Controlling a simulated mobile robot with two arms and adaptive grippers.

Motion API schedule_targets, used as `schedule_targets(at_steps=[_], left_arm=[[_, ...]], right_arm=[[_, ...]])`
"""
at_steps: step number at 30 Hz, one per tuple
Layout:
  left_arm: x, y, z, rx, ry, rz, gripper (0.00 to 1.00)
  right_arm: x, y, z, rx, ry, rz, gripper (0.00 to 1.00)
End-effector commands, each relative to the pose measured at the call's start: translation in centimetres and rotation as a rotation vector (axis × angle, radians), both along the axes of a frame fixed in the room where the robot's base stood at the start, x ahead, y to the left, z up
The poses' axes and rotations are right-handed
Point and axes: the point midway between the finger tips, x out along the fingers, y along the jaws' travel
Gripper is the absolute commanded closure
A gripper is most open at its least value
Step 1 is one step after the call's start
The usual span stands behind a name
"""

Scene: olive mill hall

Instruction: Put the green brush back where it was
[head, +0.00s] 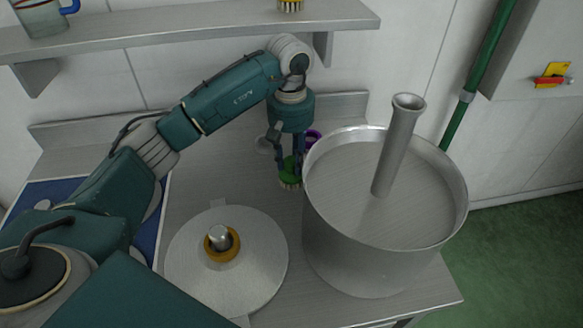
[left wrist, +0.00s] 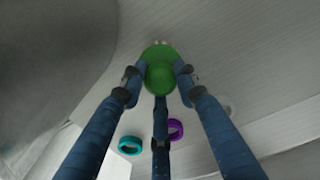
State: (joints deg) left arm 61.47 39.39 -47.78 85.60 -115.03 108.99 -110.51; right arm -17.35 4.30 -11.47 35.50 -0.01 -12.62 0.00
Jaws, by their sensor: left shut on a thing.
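The green brush (head: 290,176) is in my left gripper (head: 288,164), just left of the big steel pot. Its pale bristles point down toward the steel counter (head: 195,190); I cannot tell whether they touch it. In the left wrist view, the blue fingers of the gripper (left wrist: 160,78) close around the round green top of the brush (left wrist: 160,64). My right gripper is not in view.
The steel pot (head: 335,235) with an upright tube (head: 395,150) stands close on the right. A lid (head: 190,265) lies in front. A purple ring (head: 313,135) and a teal ring (left wrist: 130,146) are near the gripper. A shelf (head: 180,28) above holds a jug (head: 40,18) and another brush (head: 291,6).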

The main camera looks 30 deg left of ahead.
Motion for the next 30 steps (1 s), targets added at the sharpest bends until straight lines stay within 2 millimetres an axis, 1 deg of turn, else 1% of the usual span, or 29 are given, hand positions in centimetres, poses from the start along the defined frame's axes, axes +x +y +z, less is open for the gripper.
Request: schedule_targets(at_steps=[2, 7, 9, 16, 20, 21, 23, 30], left_arm=[[-0.1, 0.0, -0.6, -0.001, 0.003, 0.000, 0.94], [-0.1, -0.1, -3.0, -0.002, 0.005, 0.000, 0.94], [-0.1, -0.1, -3.6, -0.001, 0.002, -0.001, 0.94], [0.0, 0.0, -3.8, -0.001, -0.001, -0.001, 0.94], [0.0, 0.0, -4.2, -0.001, -0.001, -0.001, 0.94], [0.0, 0.0, -4.1, 0.000, 0.000, -0.001, 0.62], [0.0, 0.0, -4.1, -0.001, 0.001, -0.001, 0.51], [0.0, 0.0, -4.0, -0.001, 0.001, -0.001, 0.51]], right_arm=[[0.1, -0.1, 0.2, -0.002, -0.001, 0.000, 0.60], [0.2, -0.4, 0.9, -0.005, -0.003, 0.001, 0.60], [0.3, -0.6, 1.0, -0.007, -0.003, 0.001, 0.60], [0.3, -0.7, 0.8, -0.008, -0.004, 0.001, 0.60], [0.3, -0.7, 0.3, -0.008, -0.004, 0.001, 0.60], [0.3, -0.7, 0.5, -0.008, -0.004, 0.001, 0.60], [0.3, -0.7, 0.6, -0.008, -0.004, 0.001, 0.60], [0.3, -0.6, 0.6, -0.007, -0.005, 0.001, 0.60]])
